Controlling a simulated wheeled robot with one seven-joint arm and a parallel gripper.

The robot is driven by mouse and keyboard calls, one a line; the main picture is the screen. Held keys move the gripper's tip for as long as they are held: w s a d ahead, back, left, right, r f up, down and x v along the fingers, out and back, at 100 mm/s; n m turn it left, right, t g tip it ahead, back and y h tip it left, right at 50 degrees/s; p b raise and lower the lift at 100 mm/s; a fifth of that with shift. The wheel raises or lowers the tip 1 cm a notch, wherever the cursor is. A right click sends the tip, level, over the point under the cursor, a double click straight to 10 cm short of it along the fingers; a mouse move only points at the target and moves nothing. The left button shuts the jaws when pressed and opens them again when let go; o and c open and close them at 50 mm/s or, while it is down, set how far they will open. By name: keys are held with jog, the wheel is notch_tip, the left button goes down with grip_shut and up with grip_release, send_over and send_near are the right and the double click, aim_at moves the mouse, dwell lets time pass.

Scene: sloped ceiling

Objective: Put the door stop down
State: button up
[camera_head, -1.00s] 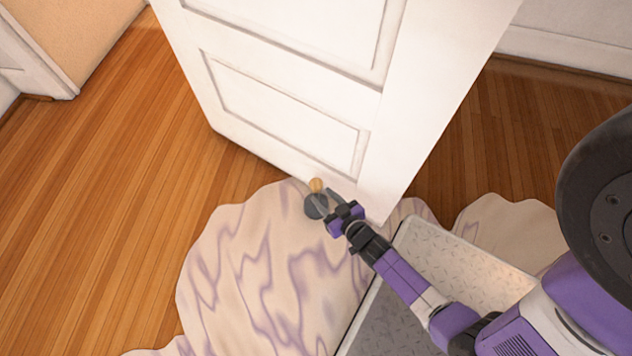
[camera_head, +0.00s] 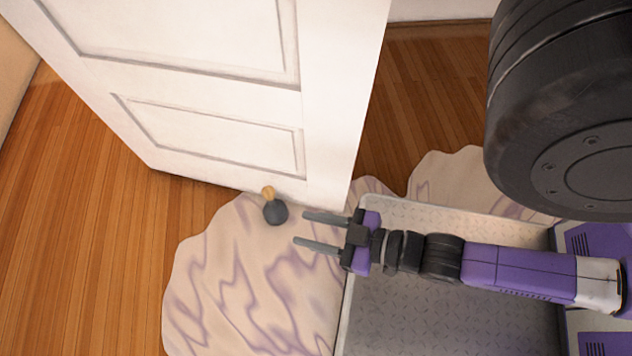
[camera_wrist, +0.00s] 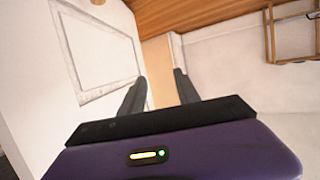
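The door stop (camera_head: 275,211) has a dark grey round body and a tan wooden knob. It stands on the cream and purple rug close to the bottom of the white door (camera_head: 215,120). My gripper (camera_head: 312,231) is to the right of the door stop, with its two fingers spread apart and pointing left. Nothing is between the fingers, and a gap shows between them and the door stop. In the wrist view the fingers (camera_wrist: 160,92) are also apart and empty, and the door stop is not in sight.
The wavy-edged rug (camera_head: 240,290) lies over the wood floor (camera_head: 90,250). My metal base plate covers part of the rug. The door's edge stands just behind my gripper. Open floor lies to the left. A wooden frame-like object (camera_wrist: 292,60) shows in the wrist view.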

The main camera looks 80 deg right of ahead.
notch_tip(320, 180, up, 11)
jog(key=s+a+n+y, duration=0.1)
jog(key=a, duration=0.1)
jog(key=shift+s+y, duration=0.2)
jog(key=shift+y, duration=0.2)
jog(key=shift+a, duration=0.1)
notch_tip(320, 180, up, 34)
jog(key=p, duration=3.4)
jog(key=shift+r, duration=0.15)
